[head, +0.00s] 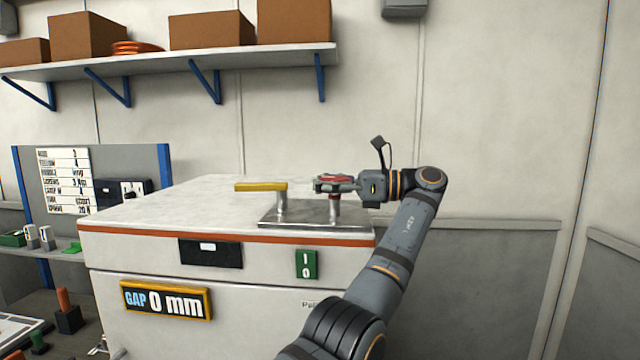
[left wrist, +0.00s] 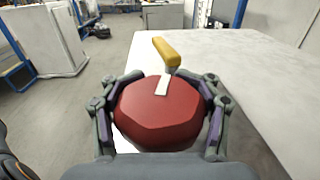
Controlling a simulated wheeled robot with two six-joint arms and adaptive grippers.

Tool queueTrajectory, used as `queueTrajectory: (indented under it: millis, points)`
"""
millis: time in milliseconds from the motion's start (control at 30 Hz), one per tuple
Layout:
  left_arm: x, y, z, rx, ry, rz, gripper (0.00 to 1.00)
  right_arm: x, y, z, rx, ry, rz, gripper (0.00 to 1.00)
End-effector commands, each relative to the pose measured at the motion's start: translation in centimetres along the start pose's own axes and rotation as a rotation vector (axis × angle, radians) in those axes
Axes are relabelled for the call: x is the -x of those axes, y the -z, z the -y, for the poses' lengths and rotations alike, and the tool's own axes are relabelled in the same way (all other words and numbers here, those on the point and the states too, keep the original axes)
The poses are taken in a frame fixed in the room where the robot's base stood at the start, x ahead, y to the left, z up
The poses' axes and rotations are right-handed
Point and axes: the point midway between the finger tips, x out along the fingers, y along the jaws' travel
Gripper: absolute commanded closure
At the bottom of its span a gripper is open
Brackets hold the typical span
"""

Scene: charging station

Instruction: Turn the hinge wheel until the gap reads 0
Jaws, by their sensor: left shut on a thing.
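The hinge wheel, a red faceted knob (head: 333,178), stands on a metal post at the right end of the white machine's top (head: 190,198). It fills the middle of the left wrist view (left wrist: 157,115), with a white mark on it pointing towards the yellow handle. My left gripper (head: 337,185) is shut on the red wheel, with a finger on either side of it in the left wrist view. The gap display (head: 166,300) on the machine's front reads "GAP 0 mm". My right gripper is in neither view.
A yellow-topped handle (head: 262,187) stands on the metal plate (head: 315,218) just left of the wheel. A green switch (head: 306,265) is on the machine's front. A shelf with boxes (head: 175,65) hangs above. The wall to the right is bare.

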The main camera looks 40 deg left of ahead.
Motion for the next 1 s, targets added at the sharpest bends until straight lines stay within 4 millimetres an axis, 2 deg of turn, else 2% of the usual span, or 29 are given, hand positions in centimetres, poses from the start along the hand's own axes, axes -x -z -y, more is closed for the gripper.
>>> queueTrajectory:
  millis: [133, 167, 300, 400, 1000]
  points:
    - [0.0, 0.04, 0.0, 0.0, 0.001, -0.002, 0.78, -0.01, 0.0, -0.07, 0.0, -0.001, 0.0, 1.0]
    - [0.0, 0.04, 0.0, 0.0, 0.001, -0.002, 0.45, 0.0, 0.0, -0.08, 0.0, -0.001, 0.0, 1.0]
    - [0.01, 0.04, 0.01, -0.001, 0.001, -0.001, 0.26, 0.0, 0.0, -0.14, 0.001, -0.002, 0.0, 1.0]
    - [0.01, 0.04, 0.01, -0.001, 0.001, -0.001, 0.15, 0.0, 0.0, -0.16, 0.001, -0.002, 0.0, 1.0]
    - [0.02, 0.07, 0.08, -0.001, 0.025, -0.001, 0.15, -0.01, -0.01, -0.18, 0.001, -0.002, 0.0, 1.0]
